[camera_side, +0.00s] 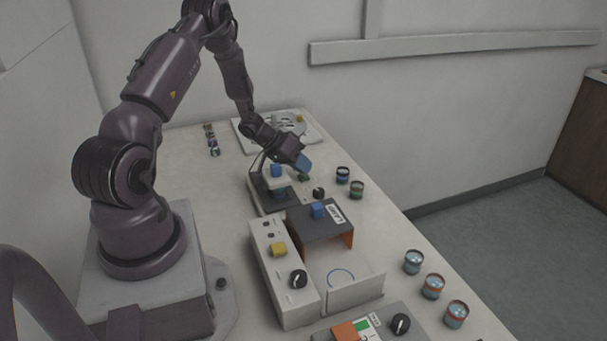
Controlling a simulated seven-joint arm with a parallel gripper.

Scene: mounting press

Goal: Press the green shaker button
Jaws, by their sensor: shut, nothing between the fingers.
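My gripper (303,163) is at the end of the arm, pointing down and to the right, with a blue part at its tip. It is shut and empty. A small dark green piece (304,177), which looks like the green button, shows just below the gripper tip. I cannot tell whether the tip touches it or is a little above it. The small device (262,196) beside it, likely the shaker, is partly hidden by the wrist. It carries a blue block (277,170) and a pale plate, and a dark knob (318,193) is close to its right.
A grey-topped press box (312,228) with a blue block, and a white control box (285,300) with a yellow button (279,249), stand in front. Several small jars (433,286) line the right table edge. A round-plated device (290,125) is at the back.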

